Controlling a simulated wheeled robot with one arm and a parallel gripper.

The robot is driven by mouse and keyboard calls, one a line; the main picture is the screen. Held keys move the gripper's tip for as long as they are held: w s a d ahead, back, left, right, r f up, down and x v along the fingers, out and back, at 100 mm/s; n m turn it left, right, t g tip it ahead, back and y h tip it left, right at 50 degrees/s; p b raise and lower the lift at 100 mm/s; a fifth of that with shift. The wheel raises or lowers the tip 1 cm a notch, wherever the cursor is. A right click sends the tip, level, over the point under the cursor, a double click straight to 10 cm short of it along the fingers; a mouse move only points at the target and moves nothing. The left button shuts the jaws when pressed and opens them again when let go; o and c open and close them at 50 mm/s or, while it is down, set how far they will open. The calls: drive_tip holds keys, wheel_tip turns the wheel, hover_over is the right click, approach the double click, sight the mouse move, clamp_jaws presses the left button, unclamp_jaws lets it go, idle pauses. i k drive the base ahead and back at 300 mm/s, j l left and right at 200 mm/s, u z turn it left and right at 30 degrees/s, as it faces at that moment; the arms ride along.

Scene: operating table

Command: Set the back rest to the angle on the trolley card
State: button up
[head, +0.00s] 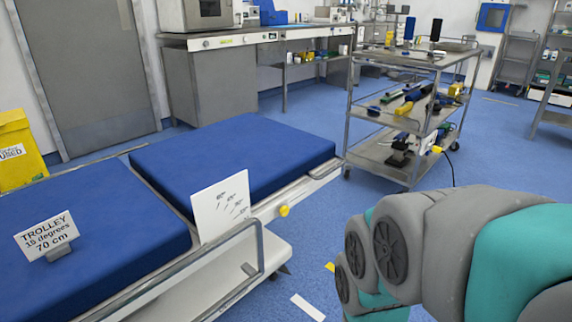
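The trolley has two blue mattress sections, a near one (100,225) and a far one (235,150). The far section looks about flat; I cannot tell its exact angle. A white card (46,238) on the near section reads "TROLLEY 15 degrees 70 cm". A white scale plate (208,214) with angle marks stands at the trolley's side near the gap between the sections; its small figures are hard to read. A yellow knob (284,211) sits on the side by the far section. My arm fills the lower right, and my gripper is out of view.
A side rail (262,250) runs along the trolley's near side. A metal shelf cart (385,150) with instruments stands behind, right of the trolley. A yellow bin (20,165) is at far left. Blue floor (315,250) is open between trolley and arm.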

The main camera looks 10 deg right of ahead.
sight(276, 156)
drive_tip(key=u, duration=1.6)
drive_tip(key=z, duration=1.6)
drive_tip(key=l, duration=1)
drive_tip(key=u, duration=0.05)
